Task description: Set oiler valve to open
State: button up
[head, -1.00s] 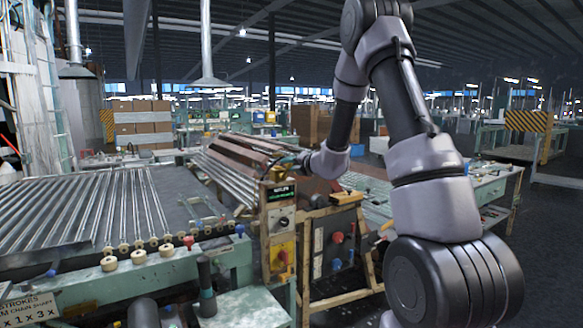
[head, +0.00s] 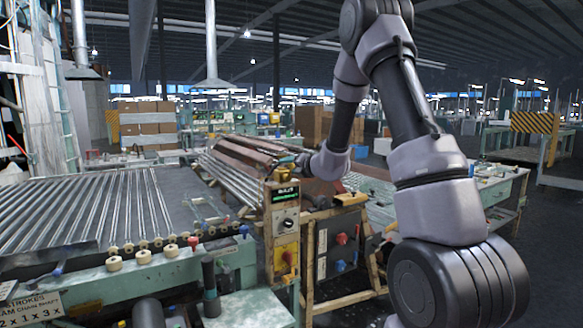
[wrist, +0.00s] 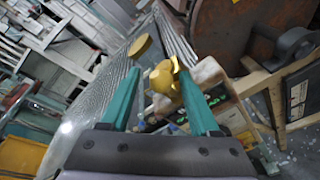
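A yellow-brass knob or handle (wrist: 164,78), likely the oiler valve, shows in the wrist view. It is between and slightly beyond the teal fingertips of my gripper (wrist: 158,74). The fingers are spread, and the knob is closer to the right finger; I cannot tell whether they touch. In the head view my gripper (head: 290,160) is small and partly hidden, just above a narrow control panel. That panel has a lit green display (head: 285,194), a round dial (head: 289,223) and a yellow switch plate (head: 286,258).
A roller conveyor (head: 90,205) fills the left. A dark control box (head: 341,245) on a wooden frame stands right of the panel. In the wrist view, a yellow disc (wrist: 141,46) lies past the left fingertip and a rusty drum (wrist: 235,30) is at upper right.

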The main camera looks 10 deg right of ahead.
jog(key=shift+d, duration=0.15)
jog(key=shift+s+d+r, duration=0.1)
jog(key=shift+s, duration=0.1)
jog(key=v, duration=1)
jog(key=shift+s, duration=0.15)
